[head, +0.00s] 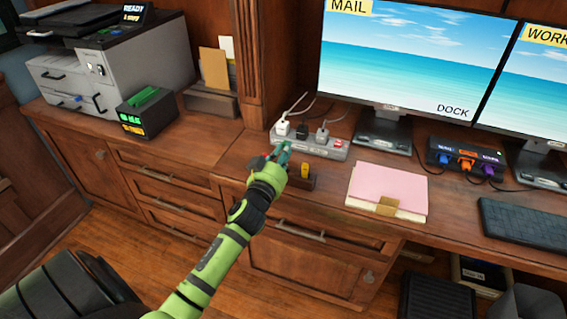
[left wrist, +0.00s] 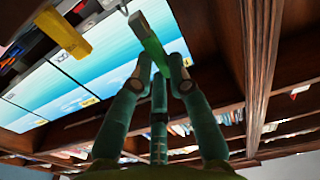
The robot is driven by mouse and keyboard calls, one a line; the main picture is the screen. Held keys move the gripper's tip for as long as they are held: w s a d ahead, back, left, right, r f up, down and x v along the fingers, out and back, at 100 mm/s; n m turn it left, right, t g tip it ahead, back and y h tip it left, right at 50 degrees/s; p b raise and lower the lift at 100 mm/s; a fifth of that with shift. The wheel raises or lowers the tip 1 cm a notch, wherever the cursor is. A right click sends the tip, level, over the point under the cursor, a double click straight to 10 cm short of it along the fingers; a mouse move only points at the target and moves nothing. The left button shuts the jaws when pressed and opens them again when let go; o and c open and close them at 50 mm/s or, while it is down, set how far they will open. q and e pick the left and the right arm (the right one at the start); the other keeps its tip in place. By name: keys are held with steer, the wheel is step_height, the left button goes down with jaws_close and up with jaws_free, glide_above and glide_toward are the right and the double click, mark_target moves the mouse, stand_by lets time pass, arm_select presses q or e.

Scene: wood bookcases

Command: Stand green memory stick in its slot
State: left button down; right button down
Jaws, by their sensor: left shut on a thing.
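My left gripper (head: 281,154) is over the front part of the desk, beside a small dark brown block (head: 299,183) with a yellow memory stick (head: 305,170) standing in it. In the left wrist view the fingertips of my left gripper (left wrist: 161,70) are shut on the green memory stick (left wrist: 153,48). Its grey end (left wrist: 138,22) points away from the fingers. The yellow stick also shows in that view (left wrist: 64,34), to the left and apart from the green one. The green stick cannot be made out in the head view, and its slot is hidden behind my gripper. My right gripper is not in view.
A power strip (head: 334,152) with plugs lies behind my gripper. A pink folder (head: 388,187) lies to the right, with a hub (head: 466,158) and keyboard (head: 525,224) beyond. A printer (head: 105,60) stands at the left. Bare desk lies left of my gripper.

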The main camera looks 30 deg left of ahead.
arm_select(q)
step_height(320, 180, down, 4)
steer(key=shift+r+b, duration=0.25)
steer(key=shift+b, duration=0.05)
steer(key=shift+f, duration=0.15)
steer(key=c, duration=1.2)
jaws_free()
